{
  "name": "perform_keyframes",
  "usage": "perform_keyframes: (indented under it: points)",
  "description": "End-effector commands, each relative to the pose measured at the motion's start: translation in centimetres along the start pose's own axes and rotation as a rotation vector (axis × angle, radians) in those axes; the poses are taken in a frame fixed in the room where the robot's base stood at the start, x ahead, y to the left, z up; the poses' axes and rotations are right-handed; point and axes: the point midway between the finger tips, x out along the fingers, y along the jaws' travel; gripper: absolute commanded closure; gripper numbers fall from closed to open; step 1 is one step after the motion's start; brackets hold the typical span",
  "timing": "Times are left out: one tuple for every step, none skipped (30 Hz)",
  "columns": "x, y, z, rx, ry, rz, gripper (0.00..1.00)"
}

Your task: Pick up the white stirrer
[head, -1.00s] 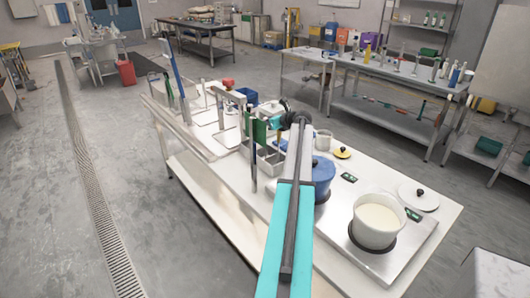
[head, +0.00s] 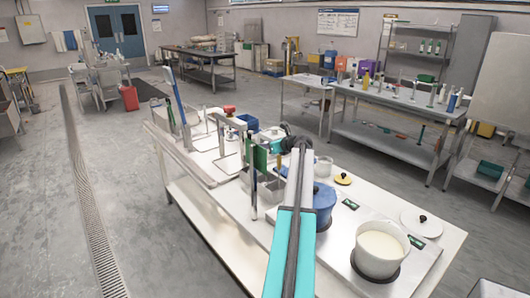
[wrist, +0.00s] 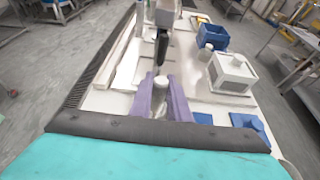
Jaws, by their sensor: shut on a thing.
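In the wrist view, my gripper (wrist: 161,102) has its two purple fingers closed around a pale, round-ended piece (wrist: 160,82), which appears to be the white stirrer. Most of its length is hidden, and a dark upright part shows just beyond it. In the head view, my arm reaches over the long white counter (head: 195,190) to the hanging tools. The fingertips there are too small and covered to make out. A slim upright rod (head: 253,195) and a green piece (head: 260,158) are close to the gripper.
A blue pot (head: 324,205) and a white pot of pale liquid (head: 382,250) stand on the right half of the counter. A blue-handled tool (head: 175,95) stands at the far left end.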

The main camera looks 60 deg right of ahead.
Motion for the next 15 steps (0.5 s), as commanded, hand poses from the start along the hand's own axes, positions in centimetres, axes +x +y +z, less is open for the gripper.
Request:
perform_keyframes:
  points:
    - [-0.2,0.0,0.5,-0.001,-0.002,0.0,1.0]
    - [-0.3,0.0,0.8,-0.001,-0.002,0.0,1.0]
    - [-0.5,0.0,1.3,-0.002,-0.003,0.0,1.0]
    - [-0.7,0.0,1.6,-0.002,-0.003,0.0,1.0]
    - [-0.8,-0.1,2.0,-0.001,-0.003,-0.001,1.0]
    - [-1.0,-0.1,2.5,-0.001,-0.003,-0.001,1.0]
    - [-1.2,-0.1,2.9,-0.002,-0.003,-0.002,1.0]
    - [-1.4,-0.1,3.3,-0.003,-0.003,-0.002,1.0]
    - [-1.6,-0.1,3.8,-0.002,-0.003,-0.001,1.0]
    - [-1.7,-0.1,4.2,-0.001,-0.003,-0.001,1.0]
    - [-1.9,-0.1,4.7,-0.001,-0.003,-0.001,1.0]
    - [-2.1,-0.1,5.2,-0.002,-0.003,-0.001,1.0]
    - [-2.3,-0.1,5.5,-0.002,-0.003,-0.001,1.0]
    - [-2.4,-0.1,5.8,-0.001,-0.002,-0.001,1.0]
    - [-2.6,-0.1,6.3,-0.001,-0.002,-0.001,1.0]
